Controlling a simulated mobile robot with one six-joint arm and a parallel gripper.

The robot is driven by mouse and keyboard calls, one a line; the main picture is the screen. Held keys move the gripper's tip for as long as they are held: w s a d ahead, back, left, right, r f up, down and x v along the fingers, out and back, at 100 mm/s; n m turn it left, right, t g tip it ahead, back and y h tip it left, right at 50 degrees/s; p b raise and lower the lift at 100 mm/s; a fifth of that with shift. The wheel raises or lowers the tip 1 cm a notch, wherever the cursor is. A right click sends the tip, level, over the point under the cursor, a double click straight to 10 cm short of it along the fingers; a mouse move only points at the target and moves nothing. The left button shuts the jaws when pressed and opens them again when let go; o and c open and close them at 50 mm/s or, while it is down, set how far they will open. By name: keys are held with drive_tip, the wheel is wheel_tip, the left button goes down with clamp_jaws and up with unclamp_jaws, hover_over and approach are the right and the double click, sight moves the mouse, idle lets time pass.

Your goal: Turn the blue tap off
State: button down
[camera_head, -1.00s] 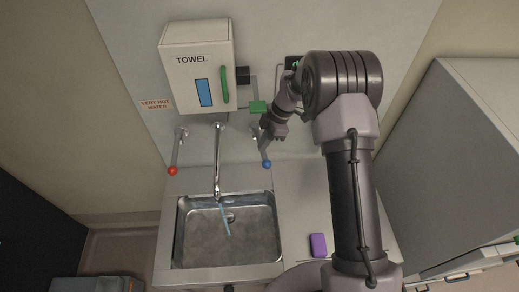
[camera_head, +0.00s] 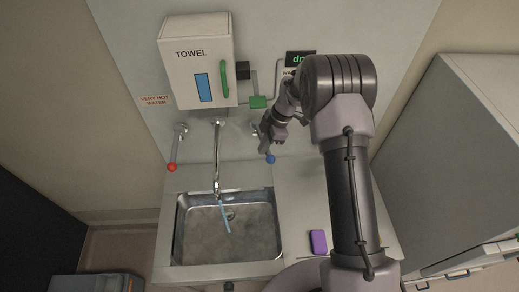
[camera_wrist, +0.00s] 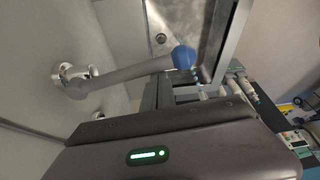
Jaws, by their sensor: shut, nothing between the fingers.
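The blue tap is a grey lever with a blue knob (camera_head: 270,159), right of the spout (camera_head: 217,160). In the wrist view, its lever (camera_wrist: 125,75) reaches from a round wall mount to the blue knob (camera_wrist: 183,57). My gripper (camera_head: 266,149) is shut and empty, pointing down beside the lever just above the knob. It partly hides the lever in the head view. In the wrist view, my gripper's fingers (camera_wrist: 165,92) are beside the lever near the knob; I cannot tell whether they touch. A thin bluish stream of water (camera_head: 225,216) shows below the spout.
A red-knobbed tap (camera_head: 173,167) is left of the spout, under a hot-water sign (camera_head: 156,101). The steel sink (camera_head: 280,235) is below. A towel dispenser (camera_head: 197,65) hangs above. A purple block (camera_head: 318,242) lies on the right counter. A grey cabinet (camera_head: 455,150) stands right.

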drive_tip(key=w+d+b, duration=0.3)
drive_tip(key=d+b, duration=0.2)
drive_tip(key=d, duration=0.3)
drive_tip(key=shift+w, duration=0.4)
drive_tip(key=shift+w+r, duration=0.1)
drive_tip(key=shift+r, duration=0.1)
drive_tip(key=shift+d+r, duration=0.1)
drive_tip(key=s+p+v, duration=0.1)
drive_tip(key=v, duration=1.5)
drive_tip(key=shift+w+r, duration=0.35)
drive_tip(key=shift+r, duration=0.1)
